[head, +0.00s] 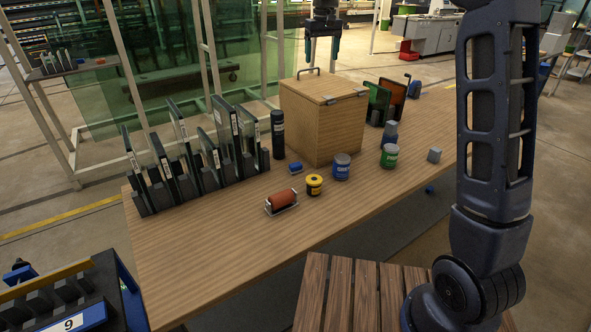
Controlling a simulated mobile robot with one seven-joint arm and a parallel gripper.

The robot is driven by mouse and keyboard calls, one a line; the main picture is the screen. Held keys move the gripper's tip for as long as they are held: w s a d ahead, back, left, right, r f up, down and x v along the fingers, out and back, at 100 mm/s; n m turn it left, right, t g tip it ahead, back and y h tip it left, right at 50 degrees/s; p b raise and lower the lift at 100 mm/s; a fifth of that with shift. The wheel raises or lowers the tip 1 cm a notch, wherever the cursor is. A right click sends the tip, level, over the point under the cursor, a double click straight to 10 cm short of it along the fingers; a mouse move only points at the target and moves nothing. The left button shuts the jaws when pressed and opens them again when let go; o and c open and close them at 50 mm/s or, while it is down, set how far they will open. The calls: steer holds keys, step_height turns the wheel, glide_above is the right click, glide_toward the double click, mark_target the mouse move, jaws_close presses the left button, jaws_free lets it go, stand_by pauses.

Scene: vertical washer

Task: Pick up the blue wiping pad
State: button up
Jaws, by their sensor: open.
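The small blue pad (295,168) lies on the wooden table, left of the wooden box's front corner and behind the red-brown roller. It is small in view and its details are hard to make out. My gripper (322,48) is at the top of the head view, above and behind the wooden box. Its two fingers point down and stand apart, with nothing between them. It is well away from the pad.
The lidded wooden box (320,130) stands mid-table. A dark cylinder (278,135), roller (282,201), yellow tin (314,185), blue tin (341,168) and green tin (389,156) surround the pad's area. Racked panels (215,150) stand left. The table's front left (200,260) is clear.

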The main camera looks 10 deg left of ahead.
glide_above(295, 164)
step_height(295, 164, down, 4)
steer(key=shift+n+g, duration=0.3)
steer(key=shift+n, duration=0.2)
steer(key=f, duration=3.8)
steer(key=shift+s+f, duration=0.35)
steer(key=shift+w+d+f, duration=0.1)
steer(key=shift+w+f, duration=0.05)
steer(key=shift+f, duration=1.35)
steer(key=shift+w+d+f, duration=0.1)
steer(key=shift+f, duration=1.4)
steer(key=c, duration=1.1)
steer(key=shift+o, duration=0.2)
